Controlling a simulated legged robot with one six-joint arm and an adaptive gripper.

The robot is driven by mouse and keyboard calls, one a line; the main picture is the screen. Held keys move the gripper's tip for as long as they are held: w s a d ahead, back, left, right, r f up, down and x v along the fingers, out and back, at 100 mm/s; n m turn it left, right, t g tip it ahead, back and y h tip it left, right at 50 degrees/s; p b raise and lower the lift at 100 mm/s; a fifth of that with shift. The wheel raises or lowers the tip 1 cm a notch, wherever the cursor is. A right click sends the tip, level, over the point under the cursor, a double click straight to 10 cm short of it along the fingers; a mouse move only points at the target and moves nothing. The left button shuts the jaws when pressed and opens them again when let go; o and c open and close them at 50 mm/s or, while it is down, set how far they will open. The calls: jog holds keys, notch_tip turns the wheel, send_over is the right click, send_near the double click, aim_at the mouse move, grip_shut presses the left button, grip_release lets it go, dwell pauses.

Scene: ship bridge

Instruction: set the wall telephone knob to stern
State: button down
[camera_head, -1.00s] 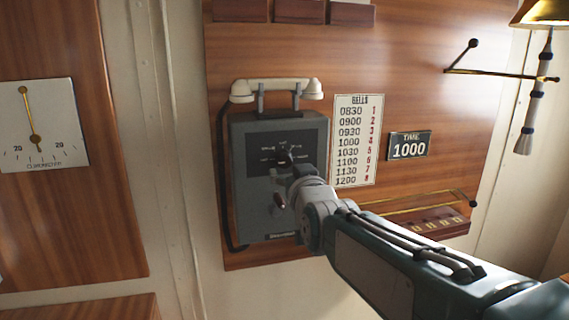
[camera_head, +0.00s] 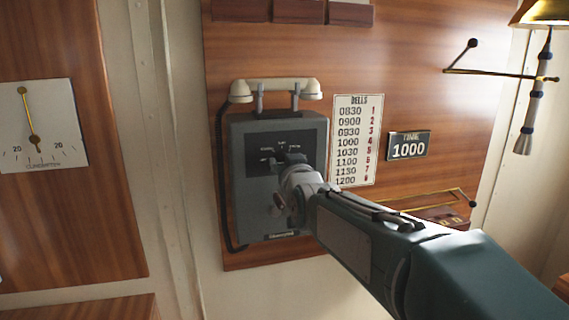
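The grey wall telephone (camera_head: 247,205) hangs on the wood panel, with its cream handset (camera_head: 275,89) resting on the cradle on top. Its dark dial plate (camera_head: 262,143) carries small white labels that are too small to read surely. My gripper (camera_head: 284,165) is in front of the lower part of this plate, where the knob sits. The gripper and wrist hide the knob, so its pointing direction does not show. The fingers look dark against the dark plate, and I cannot tell whether they are closed on the knob. A small crank (camera_head: 279,203) shows on the box below.
A bells timetable (camera_head: 357,140) and a time plate reading 1000 (camera_head: 408,145) are fixed right of the telephone. A brass-railed shelf (camera_head: 440,214) lies behind my arm. A clinometer (camera_head: 40,127) is at left. A bell (camera_head: 540,14) with a hanging rope is at upper right.

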jog(key=shift+m, duration=0.4)
jog(key=m, duration=0.5)
jog(key=shift+a+m, duration=0.1)
jog(key=shift+m, duration=0.3)
jog(key=m, duration=1.3)
jog(key=shift+f+m, duration=0.1)
jog(key=shift+m, duration=0.2)
jog(key=m, duration=0.6)
jog(key=shift+f, duration=0.2)
jog(key=shift+m, duration=0.4)
jog(key=shift+c, duration=1.3)
grip_release()
jog(key=shift+r, duration=0.15)
